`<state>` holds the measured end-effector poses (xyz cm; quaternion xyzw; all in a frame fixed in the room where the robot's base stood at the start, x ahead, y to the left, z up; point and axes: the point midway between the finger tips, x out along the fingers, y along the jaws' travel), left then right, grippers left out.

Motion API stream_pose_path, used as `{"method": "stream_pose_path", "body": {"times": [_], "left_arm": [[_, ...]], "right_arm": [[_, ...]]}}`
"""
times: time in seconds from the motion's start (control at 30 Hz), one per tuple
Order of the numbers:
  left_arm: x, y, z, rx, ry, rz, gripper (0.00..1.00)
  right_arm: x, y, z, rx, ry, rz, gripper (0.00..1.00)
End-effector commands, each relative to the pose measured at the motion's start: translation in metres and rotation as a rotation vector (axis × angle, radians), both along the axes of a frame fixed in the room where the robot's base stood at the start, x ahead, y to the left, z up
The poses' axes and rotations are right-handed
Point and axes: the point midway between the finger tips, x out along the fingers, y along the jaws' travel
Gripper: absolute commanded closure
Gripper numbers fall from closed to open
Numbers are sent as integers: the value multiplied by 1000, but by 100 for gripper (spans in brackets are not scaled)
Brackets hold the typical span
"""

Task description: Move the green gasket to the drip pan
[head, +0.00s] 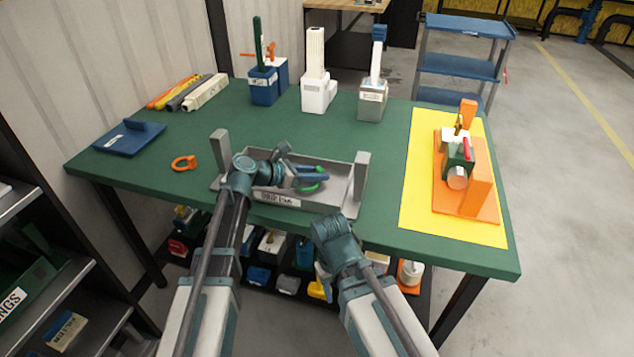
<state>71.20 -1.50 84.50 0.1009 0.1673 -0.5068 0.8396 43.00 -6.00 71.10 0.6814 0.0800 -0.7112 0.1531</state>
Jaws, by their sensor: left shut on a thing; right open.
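The green gasket (310,187) is a small green ring, partly hidden by the jaws of my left gripper (314,178). My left gripper is shut on it, over the inside of the drip pan. I cannot tell whether the ring touches the pan floor. The drip pan (335,197) is a shallow grey tray with an upright post at each end and a label on its front wall. It sits near the table's front edge. My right gripper (323,284) is low, in front of the table edge, with its fingers mostly hidden; it is open.
An orange ring (183,163) lies left of the pan on the green table (200,130). A blue plate (130,138) and coloured rolls (187,92) lie farther left. Several tool holders stand at the back. An orange pump fixture (479,185) stands on a yellow mat (418,190) at right.

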Motion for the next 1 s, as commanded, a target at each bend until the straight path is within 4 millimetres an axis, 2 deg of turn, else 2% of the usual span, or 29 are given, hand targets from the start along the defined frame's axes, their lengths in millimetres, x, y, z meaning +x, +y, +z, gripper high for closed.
{"method": "stream_pose_path", "body": {"times": [0.03,0.43,0.47,0.6,0.63,1.0], "left_arm": [[0,0,-8,0,0,0,100],[0,0,-10,0,0,0,100],[0,0,-10,0,0,0,67],[0,0,-9,0,0,0,42],[0,0,-9,0,0,0,39],[0,1,-3,0,0,0,39]], "right_arm": [[0,0,-8,0,0,0,54],[0,0,-10,0,0,0,54],[0,0,-10,0,0,0,54],[0,0,-9,0,0,0,54],[0,0,-9,0,0,0,54],[0,0,-3,0,0,0,54]]}}
